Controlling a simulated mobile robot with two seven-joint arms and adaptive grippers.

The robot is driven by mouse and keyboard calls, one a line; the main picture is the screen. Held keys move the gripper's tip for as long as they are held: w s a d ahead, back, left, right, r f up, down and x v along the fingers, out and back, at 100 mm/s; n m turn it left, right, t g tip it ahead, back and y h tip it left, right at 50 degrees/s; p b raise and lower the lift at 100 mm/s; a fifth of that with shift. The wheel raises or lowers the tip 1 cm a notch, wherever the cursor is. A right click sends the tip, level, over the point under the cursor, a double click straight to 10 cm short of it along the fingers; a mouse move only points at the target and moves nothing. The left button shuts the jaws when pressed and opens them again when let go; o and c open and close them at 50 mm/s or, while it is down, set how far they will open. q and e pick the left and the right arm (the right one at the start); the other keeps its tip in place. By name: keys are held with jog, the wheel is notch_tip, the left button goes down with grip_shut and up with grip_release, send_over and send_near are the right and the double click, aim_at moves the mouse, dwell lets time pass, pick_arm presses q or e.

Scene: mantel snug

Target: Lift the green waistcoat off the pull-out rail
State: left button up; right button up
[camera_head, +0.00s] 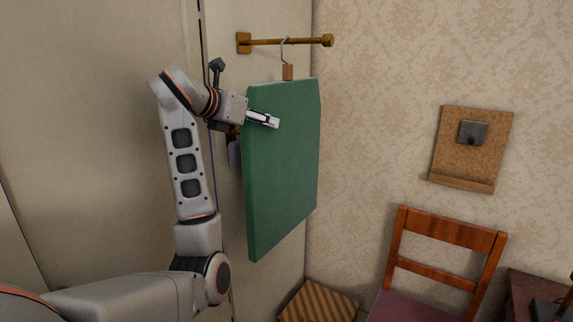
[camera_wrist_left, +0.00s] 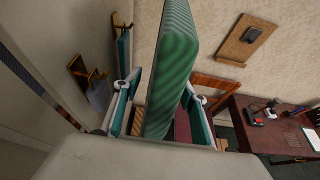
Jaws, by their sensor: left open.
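The green waistcoat (camera_head: 283,170) hangs as a stiff slab from a hanger (camera_head: 288,72) with a wooden block and a thin hook over the brass rail (camera_head: 290,41). My left gripper (camera_head: 264,119) is at the waistcoat's upper left edge, one finger showing across its front. In the left wrist view the waistcoat (camera_wrist_left: 174,65) runs between the two spread fingers of my left gripper (camera_wrist_left: 164,93). Gaps show on both sides of it, so the jaws are open around its edge. My right gripper is not in view.
A grey item (camera_head: 235,153) hangs on the side wall behind my arm. A corkboard holder (camera_head: 460,165) is on the papered wall. A wooden chair (camera_head: 450,240), a striped box (camera_head: 318,303) and a dark desk (camera_wrist_left: 250,135) stand below to the right.

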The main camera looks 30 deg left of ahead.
pick_arm(q)
jog(key=x, duration=0.4)
jog(key=shift+w+f+p, duration=0.15)
jog(key=shift+f+p, duration=0.05)
jog(key=shift+p, duration=0.15)
jog(key=shift+d, duration=0.1)
grip_shut()
jog(key=shift+r, duration=0.15)
